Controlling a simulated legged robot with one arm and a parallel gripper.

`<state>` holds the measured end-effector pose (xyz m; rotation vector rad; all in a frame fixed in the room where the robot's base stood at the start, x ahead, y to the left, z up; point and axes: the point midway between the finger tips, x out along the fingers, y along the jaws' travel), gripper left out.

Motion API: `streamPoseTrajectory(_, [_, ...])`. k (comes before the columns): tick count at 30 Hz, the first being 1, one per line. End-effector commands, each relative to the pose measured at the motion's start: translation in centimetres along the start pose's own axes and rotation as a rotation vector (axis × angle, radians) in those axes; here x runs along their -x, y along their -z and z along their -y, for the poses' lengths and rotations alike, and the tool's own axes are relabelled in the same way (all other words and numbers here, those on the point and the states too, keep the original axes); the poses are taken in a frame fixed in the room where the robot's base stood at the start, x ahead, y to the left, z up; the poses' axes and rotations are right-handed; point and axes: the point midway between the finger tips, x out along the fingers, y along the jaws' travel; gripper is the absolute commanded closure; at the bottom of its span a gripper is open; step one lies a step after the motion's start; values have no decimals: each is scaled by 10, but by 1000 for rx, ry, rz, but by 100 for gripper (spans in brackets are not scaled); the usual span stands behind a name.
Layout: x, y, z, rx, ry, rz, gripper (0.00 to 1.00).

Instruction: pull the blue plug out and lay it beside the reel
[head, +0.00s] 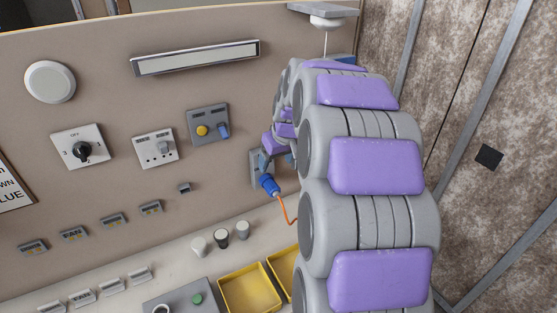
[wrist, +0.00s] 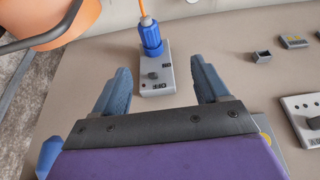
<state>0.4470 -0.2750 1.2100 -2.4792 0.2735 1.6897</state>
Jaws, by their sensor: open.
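The blue plug (wrist: 151,35) sits in the end of a grey socket box (wrist: 158,85) on the wall panel, with an orange cable leading from it. It also shows in the head view (head: 269,185), just below my gripper. My gripper (wrist: 160,67) is open and empty. Its blue fingers stand apart on either side of the socket box in the wrist view, with the plug beyond the fingertips; I cannot tell whether they touch the box. An orange rounded body (wrist: 58,22), apparently the reel, is partly in view at the wrist view's upper left.
My arm covers the right middle of the head view. A grey plate with yellow and blue controls (head: 208,125) and a switch plate (head: 156,148) are left of the gripper. Below are small knobs (head: 221,238) and a yellow tray (head: 247,290) on a ledge.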

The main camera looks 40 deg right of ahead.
Motion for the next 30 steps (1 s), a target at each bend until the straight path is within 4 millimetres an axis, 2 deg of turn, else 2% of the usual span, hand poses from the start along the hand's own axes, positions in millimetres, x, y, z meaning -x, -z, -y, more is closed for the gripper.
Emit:
streamPoseTrajectory(1, [-4, 3, -10, -9, -5, -7, 26])
streamPoseTrajectory(3, [-5, 5, -16, -11, -11, -16, 26])
streamPoseTrajectory(8, [-16, 6, -10, -7, -17, -17, 26])
streamPoseTrajectory(11, [-30, 6, -5, -5, -22, -20, 26])
streamPoseTrajectory(24, [-114, 7, -18, -10, -10, -15, 26])
streamPoseTrajectory(30, [-146, 8, -14, -7, -17, -19, 26])
